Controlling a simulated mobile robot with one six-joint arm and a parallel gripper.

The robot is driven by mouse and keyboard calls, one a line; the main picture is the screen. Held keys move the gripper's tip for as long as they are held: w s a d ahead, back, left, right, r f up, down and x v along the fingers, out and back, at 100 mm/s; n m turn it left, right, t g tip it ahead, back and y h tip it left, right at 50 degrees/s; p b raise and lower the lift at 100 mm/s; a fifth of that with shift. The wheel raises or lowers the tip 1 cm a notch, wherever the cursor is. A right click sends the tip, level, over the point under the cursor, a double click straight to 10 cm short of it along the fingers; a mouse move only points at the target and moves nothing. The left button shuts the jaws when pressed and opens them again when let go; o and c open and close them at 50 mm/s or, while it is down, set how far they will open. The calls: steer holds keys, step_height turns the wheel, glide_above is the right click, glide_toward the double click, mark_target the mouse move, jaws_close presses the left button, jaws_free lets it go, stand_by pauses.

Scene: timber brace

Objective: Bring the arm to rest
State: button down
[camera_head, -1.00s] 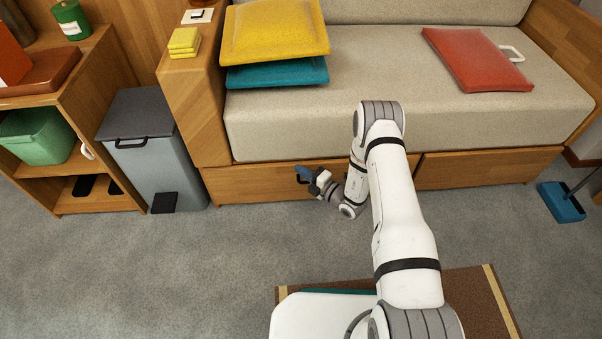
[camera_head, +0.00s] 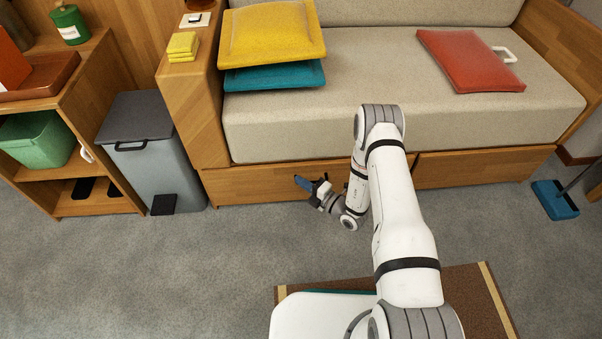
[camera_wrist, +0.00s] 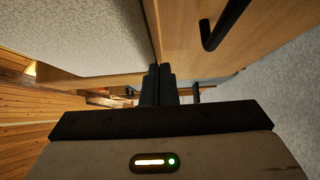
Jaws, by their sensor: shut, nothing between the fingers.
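My gripper (camera_head: 303,184) is low in front of the drawer front (camera_head: 250,183) under the sofa, left of my forearm. In the wrist view its two dark fingers (camera_wrist: 158,84) lie together with nothing between them. My arm reaches forward from the bottom right of the head view, bends down in front of the sofa seat and turns left to the gripper. In the wrist view a wooden front (camera_wrist: 190,28) with a black handle (camera_wrist: 222,25) is beside the fingers at the upper right. I cannot tell whether the gripper touches the drawer.
The sofa (camera_head: 385,90) holds a yellow cushion (camera_head: 272,33), a teal cushion (camera_head: 275,77) and a red cushion (camera_head: 470,61). A grey bin (camera_head: 148,150) and a wooden shelf (camera_head: 85,88) stand left. A blue dustpan (camera_head: 555,200) is right. Carpet (camera_head: 170,270) is clear at lower left.

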steer(key=p+v, duration=0.2)
steer(key=v, duration=0.7)
steer(key=shift+d, duration=0.15)
steer(key=shift+s, duration=0.1)
steer(key=s+a+r+n+g+p, duration=0.15)
steer(key=r+n+g+p, duration=0.45)
steer(key=r, duration=0.8)
steer(key=s+a+r+n+g+p, duration=0.1)
steer(key=s+r+n+g+p, duration=0.25)
steer(key=r+n, duration=0.75)
steer(key=s+a+r+n+g+p, duration=0.2)
steer(key=r+n+g+p, duration=0.25)
steer(key=r, duration=1.15)
steer(key=s+d+r+n+t+h+p, duration=0.2)
steer(key=s+d+r+n+h+p, duration=0.3)
steer(key=r, duration=0.6)
steer(key=s+d+r+n+t+h+p, duration=0.2)
steer(key=s+d+r+n+h+p, duration=0.2)
steer(key=r+n+p, duration=0.3)
steer(key=s+d+r+n+t+h+p, duration=0.2)
steer(key=s+d+r+n+h+p, duration=0.3)
steer(key=r+n, duration=0.4)
step_height(320, 180, up, 6)
steer(key=shift+s+d+r+n+h+p, duration=0.1)
steer(key=shift+s+d+n+h+p, duration=0.2)
steer(key=shift+s+d+n+p, duration=0.15)
